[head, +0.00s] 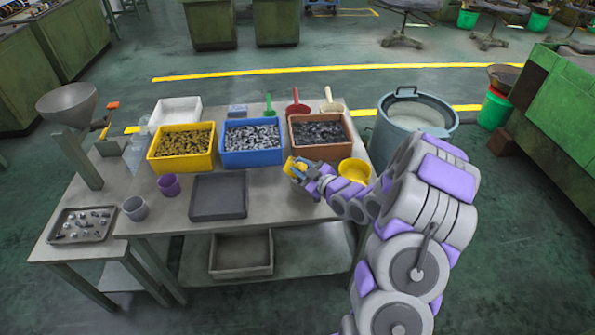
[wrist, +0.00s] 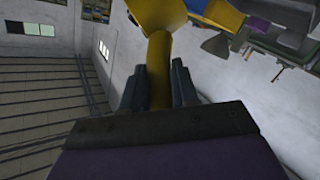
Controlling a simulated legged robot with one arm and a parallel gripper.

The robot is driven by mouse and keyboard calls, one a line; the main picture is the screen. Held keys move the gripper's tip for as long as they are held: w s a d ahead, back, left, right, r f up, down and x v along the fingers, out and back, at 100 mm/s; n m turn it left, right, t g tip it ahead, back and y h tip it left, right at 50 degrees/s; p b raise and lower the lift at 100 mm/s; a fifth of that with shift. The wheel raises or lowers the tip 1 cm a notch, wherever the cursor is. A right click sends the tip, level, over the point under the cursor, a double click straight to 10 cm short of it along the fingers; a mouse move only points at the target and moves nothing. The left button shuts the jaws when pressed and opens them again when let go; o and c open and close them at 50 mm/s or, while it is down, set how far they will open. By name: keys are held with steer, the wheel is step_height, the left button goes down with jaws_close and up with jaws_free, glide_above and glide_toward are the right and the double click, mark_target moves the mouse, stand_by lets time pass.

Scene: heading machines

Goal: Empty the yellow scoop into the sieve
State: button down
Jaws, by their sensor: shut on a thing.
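My gripper (head: 307,174) is shut on the handle of the yellow scoop (head: 291,164), above the table in front of the brown bin. In the wrist view the scoop's handle (wrist: 158,72) stands between the two fingers (wrist: 158,88), with its wide yellow head beyond them at the top edge. I cannot see whether anything lies in the scoop. A dark grey square tray-like thing (head: 218,190), perhaps the sieve, lies on the table to the left of the scoop, apart from it. Its mesh is too small to tell.
Yellow (head: 160,165), blue (head: 228,158) and brown (head: 341,153) bins of small parts stand behind. A yellow round container (head: 355,171) is right of my gripper. Purple (head: 168,185) and grey (head: 135,208) cups and a parts tray (head: 82,238) are at left.

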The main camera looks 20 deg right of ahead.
steer(key=shift+w+d+r+m+p, duration=0.15)
steer(key=shift+d+r+m+p, duration=0.3)
steer(key=shift+p, duration=0.55)
steer(key=w+d+f+m+y+p, duration=0.1)
steer(key=d+f+m+p, duration=0.1)
steer(key=d+m+p, duration=0.3)
steer(key=shift+w+d+m+t+p, duration=0.35)
steer(key=shift+m+p, duration=1.2)
steer(key=shift+p, duration=1.75)
steer(key=shift+s+a, duration=0.1)
steer(key=shift+s, duration=0.05)
